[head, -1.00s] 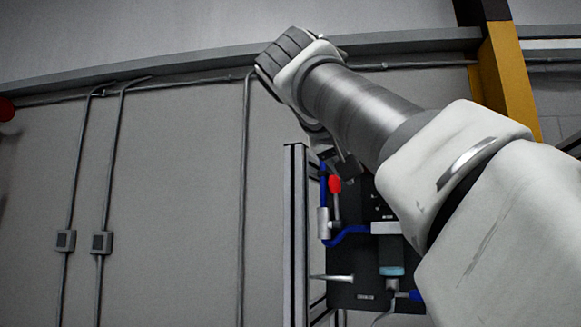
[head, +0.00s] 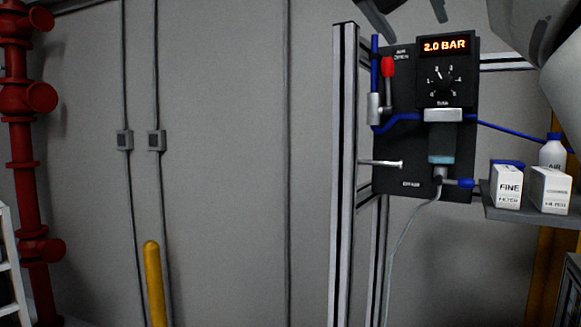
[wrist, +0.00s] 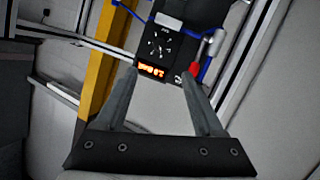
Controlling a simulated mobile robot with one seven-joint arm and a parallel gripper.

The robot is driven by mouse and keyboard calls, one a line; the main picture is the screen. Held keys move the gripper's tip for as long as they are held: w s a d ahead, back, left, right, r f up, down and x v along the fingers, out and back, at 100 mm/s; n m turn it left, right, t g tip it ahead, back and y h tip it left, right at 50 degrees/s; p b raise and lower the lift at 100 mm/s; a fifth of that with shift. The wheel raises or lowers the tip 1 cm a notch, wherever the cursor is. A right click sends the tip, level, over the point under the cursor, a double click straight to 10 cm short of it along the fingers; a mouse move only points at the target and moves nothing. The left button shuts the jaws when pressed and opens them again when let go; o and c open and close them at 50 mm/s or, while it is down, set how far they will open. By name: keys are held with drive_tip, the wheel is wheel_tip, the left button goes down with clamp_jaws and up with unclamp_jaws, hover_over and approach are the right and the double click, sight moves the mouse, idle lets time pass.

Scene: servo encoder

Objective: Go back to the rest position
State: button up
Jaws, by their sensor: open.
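My gripper (wrist: 159,72) is open and empty in the wrist view, its two grey fingers spread apart. Behind the fingers is the dark pressure panel, seen upside down, with its dial (wrist: 160,40) and lit display (wrist: 151,71). In the head view the dark finger ends of my gripper (head: 416,28) show at the top edge, above the panel, and my pale arm fills the top right corner. The display (head: 445,45) there reads 2.0 BAR, above a dial (head: 443,79). The red-handled valve (head: 388,68) is on the panel's left.
A metal frame post (head: 343,180) stands left of the panel. A shelf (head: 530,217) at right bears two white filter boxes and a white bottle (head: 552,151). A yellow post (head: 154,285) and red pipe (head: 27,150) are at left.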

wheel_tip(320, 180, down, 19)
drive_tip(key=a+n+g+y, duration=0.1)
drive_tip(key=n+y, duration=0.3)
drive_tip(key=n, duration=0.1)
drive_tip(key=s+f+g+y, duration=0.1)
drive_tip(key=s+f, duration=0.3)
drive_tip(key=f, duration=0.7)
drive_tip(key=s+a+f+g+y+b, duration=0.1)
drive_tip(key=s+f+y, duration=0.2)
drive_tip(key=f, duration=0.8)
drive_tip(key=s+f+g+y, duration=0.1)
drive_tip(key=s+f, duration=0.4)
drive_tip(key=f, duration=0.6)
drive_tip(key=shift+s+a+g+y+b, duration=0.25)
drive_tip(key=shift+s+g+y+b, duration=0.15)
drive_tip(key=shift+g, duration=0.2)
drive_tip(key=shift+f, duration=0.1)
drive_tip(key=c, duration=0.3)
drive_tip(key=shift+d, duration=0.1)
drive_tip(key=shift+d, duration=0.1)
